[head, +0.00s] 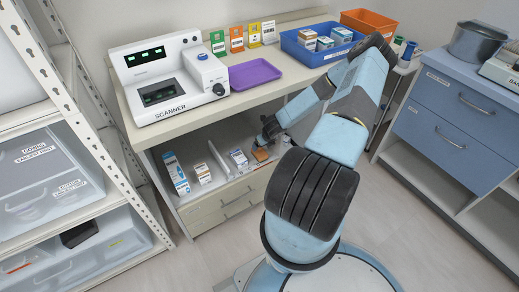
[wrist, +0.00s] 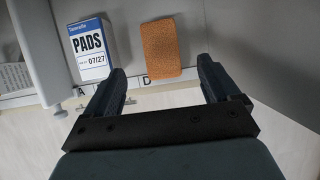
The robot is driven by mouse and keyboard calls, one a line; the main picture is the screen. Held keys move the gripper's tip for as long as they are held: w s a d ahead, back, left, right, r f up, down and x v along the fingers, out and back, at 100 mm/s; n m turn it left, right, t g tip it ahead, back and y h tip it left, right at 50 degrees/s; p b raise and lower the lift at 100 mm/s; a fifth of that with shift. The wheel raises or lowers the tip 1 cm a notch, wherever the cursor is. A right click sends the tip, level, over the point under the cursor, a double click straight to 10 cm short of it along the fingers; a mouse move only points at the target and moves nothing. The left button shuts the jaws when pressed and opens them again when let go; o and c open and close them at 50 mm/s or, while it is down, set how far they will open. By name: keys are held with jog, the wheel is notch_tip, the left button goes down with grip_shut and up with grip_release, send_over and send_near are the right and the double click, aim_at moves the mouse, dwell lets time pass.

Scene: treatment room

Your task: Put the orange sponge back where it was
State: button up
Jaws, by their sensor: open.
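The orange sponge (wrist: 161,49) lies on the shelf under the counter, behind a front edge strip with the letter D. In the head view the sponge (head: 261,155) sits at the right of the row of items, close to my gripper. My gripper (wrist: 166,83) is open, and its two dark fingers point at the shelf with the sponge between and beyond them. The fingers look apart from the sponge. In the head view my gripper (head: 266,134) is at the shelf opening and partly hidden by my arm.
A PADS box (wrist: 90,48) stands left of the sponge, with a divider (wrist: 40,55) further left. More boxes (head: 176,173) stand at the shelf's left. A side wall (wrist: 250,40) is on the right. Above are the scanner (head: 168,78), purple tray (head: 254,74) and blue bin (head: 322,45).

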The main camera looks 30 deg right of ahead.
jog(key=shift+v, duration=1.45)
jog(key=shift+a, duration=0.1)
